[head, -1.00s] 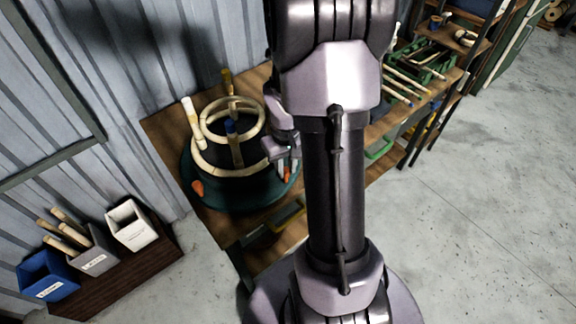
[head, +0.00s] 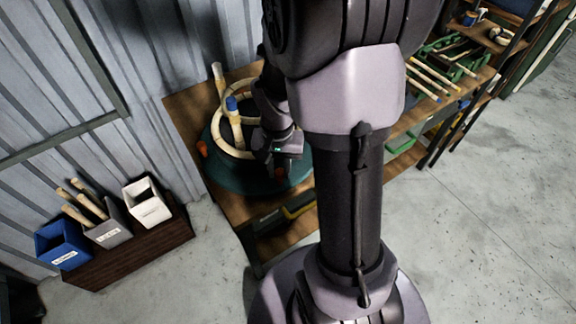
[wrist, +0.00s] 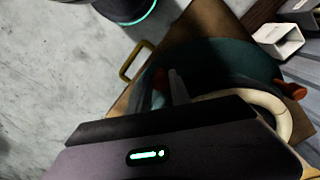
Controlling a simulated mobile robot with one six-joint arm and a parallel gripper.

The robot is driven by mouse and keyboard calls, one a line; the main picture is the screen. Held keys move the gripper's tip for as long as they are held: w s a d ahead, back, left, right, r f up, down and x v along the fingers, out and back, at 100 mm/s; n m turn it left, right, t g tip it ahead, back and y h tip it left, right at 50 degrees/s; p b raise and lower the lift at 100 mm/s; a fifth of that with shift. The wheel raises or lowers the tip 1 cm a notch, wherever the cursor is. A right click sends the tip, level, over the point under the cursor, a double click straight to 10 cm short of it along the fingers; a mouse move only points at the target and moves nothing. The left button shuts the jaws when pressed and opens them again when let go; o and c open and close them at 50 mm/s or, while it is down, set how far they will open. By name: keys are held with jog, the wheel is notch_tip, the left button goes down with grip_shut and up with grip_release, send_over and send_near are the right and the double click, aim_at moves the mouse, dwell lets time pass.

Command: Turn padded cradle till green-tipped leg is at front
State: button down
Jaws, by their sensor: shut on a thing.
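The padded cradle (head: 215,172) is a dark green round base on the wooden bench, and it also shows in the wrist view (wrist: 225,60). It bears a pale rattan frame (head: 222,138) with upright legs. A blue-tipped leg (head: 234,120) stands near the middle, and a pale-tipped leg (head: 219,80) stands behind it. I see no green tip; my arm hides the frame's right side. My gripper (head: 278,165) is shut on an orange knob (wrist: 160,79) at the cradle's front-right rim. Another orange knob (head: 202,149) is at the left rim.
The wooden bench (head: 182,105) runs along the corrugated wall, with rods and green racks (head: 445,60) to the right. A yellow handle (head: 300,209) juts below the front edge. Blue, grey and white bins (head: 148,203) stand at lower left. The concrete floor at right is clear.

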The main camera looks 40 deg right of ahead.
jog(key=shift+w+a+m+b, duration=0.25)
jog(key=shift+a+m, duration=0.2)
jog(key=shift+a, duration=0.25)
jog(key=shift+w+a+m+b, duration=0.1)
jog(key=shift+w+a+m, duration=0.3)
jog(key=shift+a, duration=0.3)
jog(key=shift+w+a+m+b, duration=0.2)
jog(key=shift+w+a+m, duration=0.2)
jog(key=shift+a+m, duration=0.2)
jog(key=shift+w+a+m+b, duration=0.15)
jog(key=shift+w+a+m, duration=0.25)
jog(key=shift+a, duration=0.2)
jog(key=shift+w+a+m+b, duration=0.35)
jog(key=shift+w+a+m, duration=1.05)
jog(key=shift+a+m, duration=0.1)
jog(key=c, duration=1.2)
grip_release()
